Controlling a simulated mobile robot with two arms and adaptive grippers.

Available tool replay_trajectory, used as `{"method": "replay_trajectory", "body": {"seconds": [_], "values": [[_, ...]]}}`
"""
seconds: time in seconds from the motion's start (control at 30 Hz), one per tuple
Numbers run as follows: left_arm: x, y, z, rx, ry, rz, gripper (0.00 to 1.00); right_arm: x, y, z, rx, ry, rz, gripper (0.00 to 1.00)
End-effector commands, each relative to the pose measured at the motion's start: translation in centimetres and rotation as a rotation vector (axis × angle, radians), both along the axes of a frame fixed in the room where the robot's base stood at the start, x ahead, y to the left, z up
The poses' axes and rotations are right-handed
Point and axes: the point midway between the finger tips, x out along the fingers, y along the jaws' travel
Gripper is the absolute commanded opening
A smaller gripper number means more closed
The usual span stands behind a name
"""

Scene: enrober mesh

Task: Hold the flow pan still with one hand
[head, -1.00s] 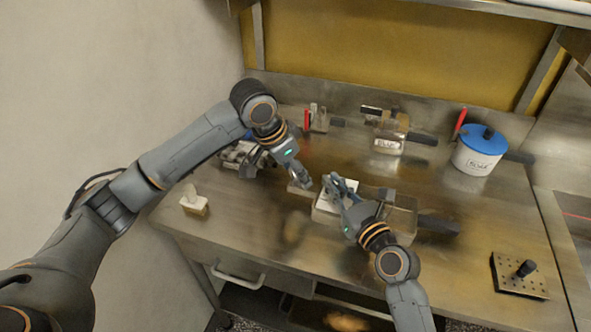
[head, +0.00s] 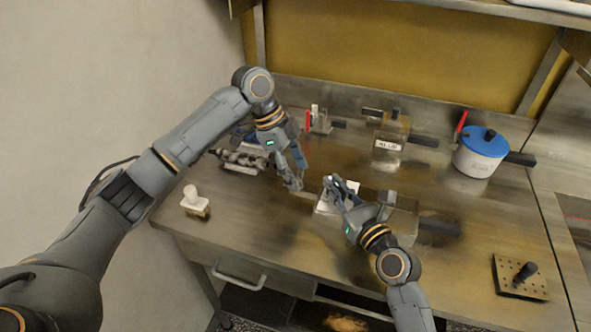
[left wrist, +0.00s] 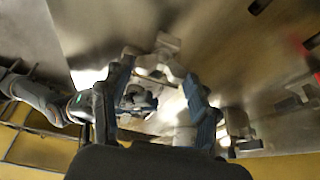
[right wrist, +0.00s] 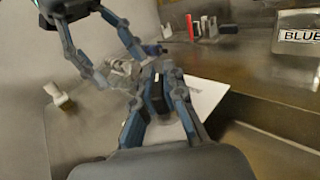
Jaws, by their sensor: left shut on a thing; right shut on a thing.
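The flow pan appears to be the shallow metal pan (head: 404,222) in the middle of the bench, with a dark handle (head: 440,227) at its right. A white sheet or card (head: 352,187) shows at its left part. My left gripper (head: 295,184) is at the pan's left end, shut on a pale tab-like piece (left wrist: 165,46) that looks part of the pan. My right gripper (head: 336,190) is over the pan beside the white sheet, shut on a small dark block-like thing (right wrist: 157,90). Its lower end is hidden.
A blue-lidded white pot (head: 480,152) stands back right. A labelled metal container (head: 388,146) stands at the back. A perforated plate with a knob (head: 520,276) lies front right. A small white-topped piece (head: 194,202) stands at left.

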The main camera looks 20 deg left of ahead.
Motion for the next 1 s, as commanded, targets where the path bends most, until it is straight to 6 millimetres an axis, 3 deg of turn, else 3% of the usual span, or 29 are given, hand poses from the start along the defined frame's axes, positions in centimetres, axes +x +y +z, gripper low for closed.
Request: {"method": "replay_trajectory", "body": {"seconds": [0.3, 0.77, 0.8, 0.83, 1.0], "values": [[-0.08, -0.05, -0.11, 0.001, 0.004, -0.095, 0.28, 0.07, -0.07, -0.06, -0.001, 0.000, -0.002, 0.00], [-0.08, -0.08, -0.12, 0.000, 0.004, -0.106, 0.28, 0.07, -0.07, -0.04, -0.001, -0.001, -0.002, 0.00], [-0.08, -0.09, -0.12, 0.000, 0.003, -0.105, 0.66, 0.07, -0.07, -0.04, -0.001, -0.001, -0.002, 0.00], [-0.07, -0.08, -0.11, 0.000, 0.003, -0.105, 0.70, 0.06, -0.06, -0.04, -0.001, -0.001, -0.002, 0.00], [-0.03, -0.06, -0.06, 0.000, 0.002, -0.103, 0.70, 0.06, -0.06, -0.03, -0.001, -0.001, -0.002, 0.00]]}}
